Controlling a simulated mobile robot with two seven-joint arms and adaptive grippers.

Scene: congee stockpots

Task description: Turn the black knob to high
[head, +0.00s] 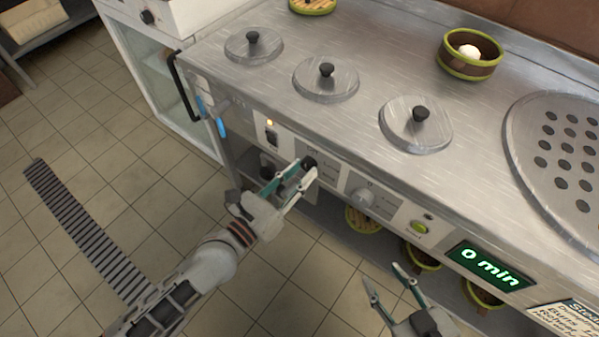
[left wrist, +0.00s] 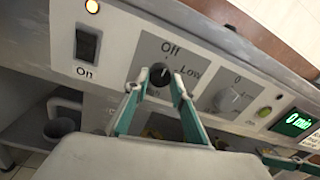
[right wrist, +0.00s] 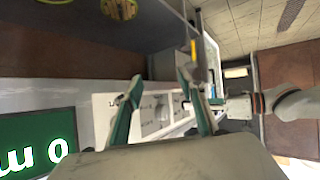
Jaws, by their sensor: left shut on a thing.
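The black knob (head: 309,163) sits on the front panel of the steel counter, on a grey plate marked Off at the top and Low at the right. In the left wrist view the black knob (left wrist: 160,75) lies between my left fingertips, its pale mark pointing roughly up toward Off; the lower label is partly hidden. My left gripper (head: 297,175) is shut on the black knob. My right gripper (head: 393,286) is open and empty in front of the counter, below the green button; its spread fingers also show in the right wrist view (right wrist: 160,92).
Left of the knob is a black rocker switch (left wrist: 87,46) marked On, under a lit orange lamp. A grey dial (head: 362,197), a green button (head: 419,228) and a display (head: 489,267) reading 0 min are to the right.

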